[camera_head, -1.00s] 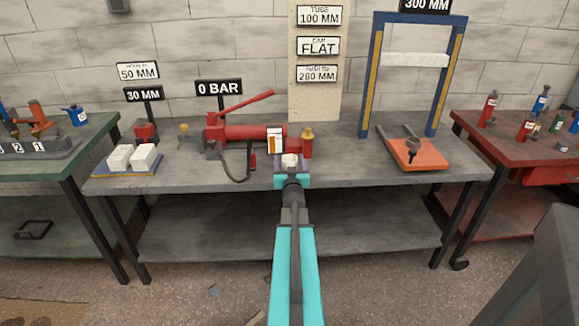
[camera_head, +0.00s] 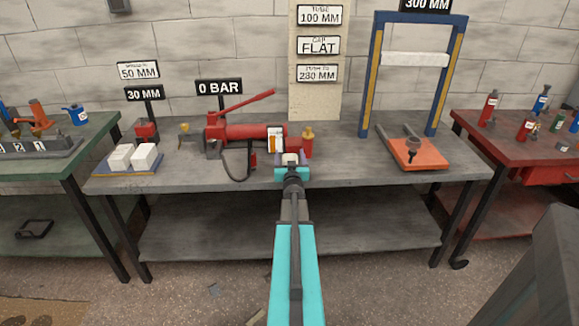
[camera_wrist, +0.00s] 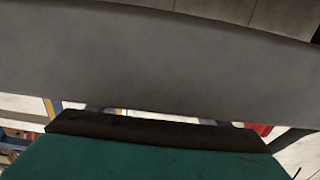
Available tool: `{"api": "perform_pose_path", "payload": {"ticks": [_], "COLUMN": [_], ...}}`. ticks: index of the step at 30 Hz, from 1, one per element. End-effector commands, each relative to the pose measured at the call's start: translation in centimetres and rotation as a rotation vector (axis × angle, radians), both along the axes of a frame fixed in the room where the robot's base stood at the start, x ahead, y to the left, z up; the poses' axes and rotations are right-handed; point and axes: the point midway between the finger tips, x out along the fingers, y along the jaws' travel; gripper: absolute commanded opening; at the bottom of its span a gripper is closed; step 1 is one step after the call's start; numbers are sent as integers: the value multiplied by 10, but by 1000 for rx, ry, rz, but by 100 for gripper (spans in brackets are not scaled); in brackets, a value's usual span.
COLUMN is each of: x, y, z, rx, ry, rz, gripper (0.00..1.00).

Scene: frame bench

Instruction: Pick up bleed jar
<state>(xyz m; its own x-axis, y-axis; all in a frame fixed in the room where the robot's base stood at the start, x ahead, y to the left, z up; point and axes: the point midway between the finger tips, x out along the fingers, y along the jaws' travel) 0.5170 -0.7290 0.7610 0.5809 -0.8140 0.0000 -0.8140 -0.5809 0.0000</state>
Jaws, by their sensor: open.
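A small pale, white-topped item (camera_head: 290,158) sits at the bench's front middle, just beyond my gripper (camera_head: 292,169). It may be the bleed jar, but my gripper hides its lower part and I cannot tell for sure. My gripper is open, at the front edge of the bench, with the teal wrist below it. I cannot see whether the fingers are around the pale item or only in front of it. The wrist view shows a broad grey surface and a teal block with a dark edge; no jar is clear there.
Behind stand a red hand pump (camera_head: 240,132), a white-and-orange box (camera_head: 275,140) and a brass-topped red cylinder (camera_head: 308,142). White blocks (camera_head: 145,156) lie left. A blue press frame (camera_head: 372,75) and orange plate (camera_head: 418,153) stand right. Bare grey bench (camera_head: 350,180) lies right of my gripper.

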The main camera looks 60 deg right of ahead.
Motion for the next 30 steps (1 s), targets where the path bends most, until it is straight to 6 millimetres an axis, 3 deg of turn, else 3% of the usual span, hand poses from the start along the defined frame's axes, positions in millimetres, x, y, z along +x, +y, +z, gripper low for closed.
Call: {"api": "perform_pose_path", "payload": {"ticks": [2,10,23,30], "x": [0,0,-1,-1], "y": [0,0,0,0], "z": [0,0,4,24], "rx": [0,0,0,-3], "ry": [0,0,0,-1], "rz": [0,0,0,0], "gripper": [70,26,25,25]}}
